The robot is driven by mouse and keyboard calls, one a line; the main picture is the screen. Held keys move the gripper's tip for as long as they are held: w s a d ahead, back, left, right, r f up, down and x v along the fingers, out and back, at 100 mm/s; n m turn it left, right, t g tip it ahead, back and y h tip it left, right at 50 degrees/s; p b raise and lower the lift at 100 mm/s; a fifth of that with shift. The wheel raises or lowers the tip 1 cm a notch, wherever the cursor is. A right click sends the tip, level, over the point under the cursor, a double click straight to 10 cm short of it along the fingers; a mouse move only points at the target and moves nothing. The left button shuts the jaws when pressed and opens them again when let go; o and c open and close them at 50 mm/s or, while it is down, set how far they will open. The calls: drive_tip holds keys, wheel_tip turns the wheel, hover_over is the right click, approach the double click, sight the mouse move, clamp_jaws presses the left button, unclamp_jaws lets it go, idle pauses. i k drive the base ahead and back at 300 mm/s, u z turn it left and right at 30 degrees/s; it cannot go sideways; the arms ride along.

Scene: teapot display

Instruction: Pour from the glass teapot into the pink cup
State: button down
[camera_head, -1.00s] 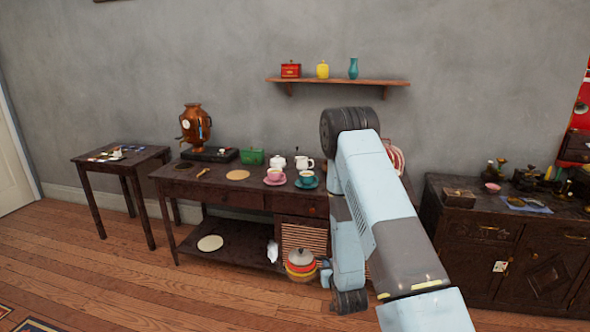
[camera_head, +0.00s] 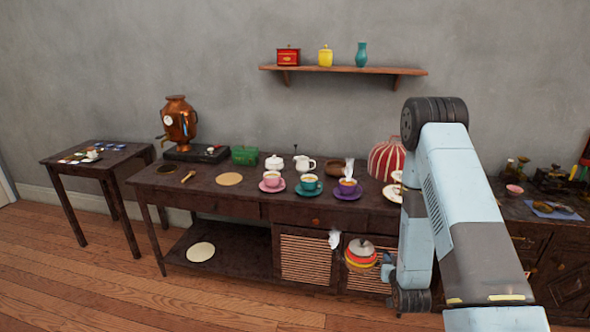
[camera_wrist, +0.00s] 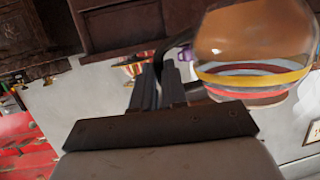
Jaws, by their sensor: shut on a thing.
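The glass teapot (camera_head: 361,257) has a grey lid and red, orange and yellow bands. It hangs upright in front of the main table's cabinet doors, below the tabletop. My gripper (camera_head: 386,262) is at its right side. In the wrist view, which looks upside down, my gripper (camera_wrist: 170,80) is shut on the teapot's dark handle, beside the amber-filled glass body (camera_wrist: 255,45). The pink cup (camera_head: 271,179) stands upright on a pink saucer on the table, up and left of the teapot. What is inside the cup is too small to tell.
Teal (camera_head: 309,182) and purple (camera_head: 347,186) cups on saucers stand right of the pink cup. A white sugar bowl (camera_head: 275,163) and creamer (camera_head: 305,165) stand behind. A striped cosy (camera_head: 387,160) and copper samovar (camera_head: 179,125) flank them. Floor at front left is clear.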

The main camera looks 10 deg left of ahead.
sight(274, 181)
drive_tip(key=z, duration=0.05)
drive_tip(key=i, duration=0.95)
drive_tip(key=u, duration=0.75)
